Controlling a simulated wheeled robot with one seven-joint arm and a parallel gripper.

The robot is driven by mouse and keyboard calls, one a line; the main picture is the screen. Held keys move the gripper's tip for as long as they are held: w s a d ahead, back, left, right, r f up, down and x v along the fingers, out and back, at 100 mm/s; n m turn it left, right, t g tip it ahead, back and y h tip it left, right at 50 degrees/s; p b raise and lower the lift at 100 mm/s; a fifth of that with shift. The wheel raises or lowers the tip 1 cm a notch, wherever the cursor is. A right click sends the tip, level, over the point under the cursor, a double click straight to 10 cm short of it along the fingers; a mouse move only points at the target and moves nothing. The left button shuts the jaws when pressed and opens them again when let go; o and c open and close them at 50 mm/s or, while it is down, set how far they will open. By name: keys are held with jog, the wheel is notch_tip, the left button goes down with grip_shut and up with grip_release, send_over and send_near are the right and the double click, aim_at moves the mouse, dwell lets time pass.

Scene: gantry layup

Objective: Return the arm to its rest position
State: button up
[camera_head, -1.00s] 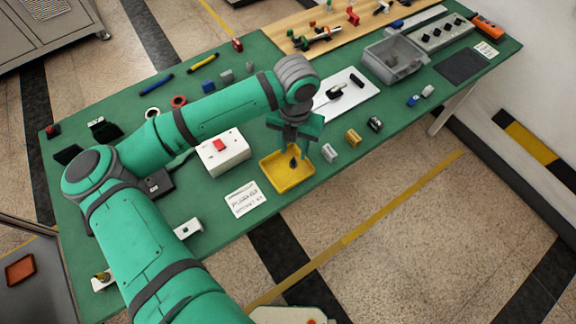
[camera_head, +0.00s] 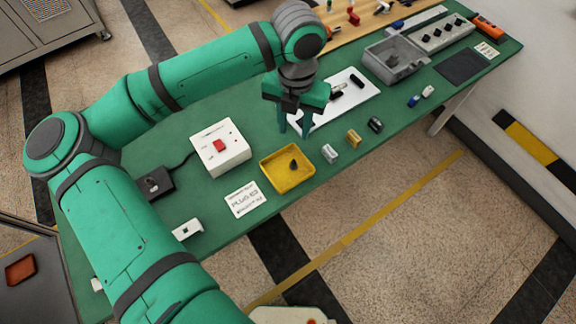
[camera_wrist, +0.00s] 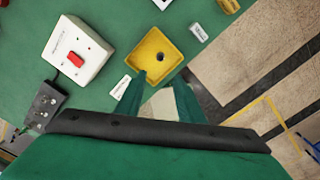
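My green arm reaches over the green workbench (camera_head: 215,118). My gripper (camera_head: 294,128) hangs fingers down above the bench, raised and behind the yellow tray (camera_head: 266,165). The tray, also in the wrist view (camera_wrist: 140,58), holds a small dark piece (camera_head: 294,165) and is clear of the fingers.
A white box with a red switch (camera_head: 235,158) stands left of the tray, wired to a black block (camera_head: 155,184). Small connectors (camera_head: 353,138) lie to the right. A white board (camera_head: 348,104) and grey bin (camera_head: 385,66) are farther back.

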jog(key=shift+r, duration=0.35)
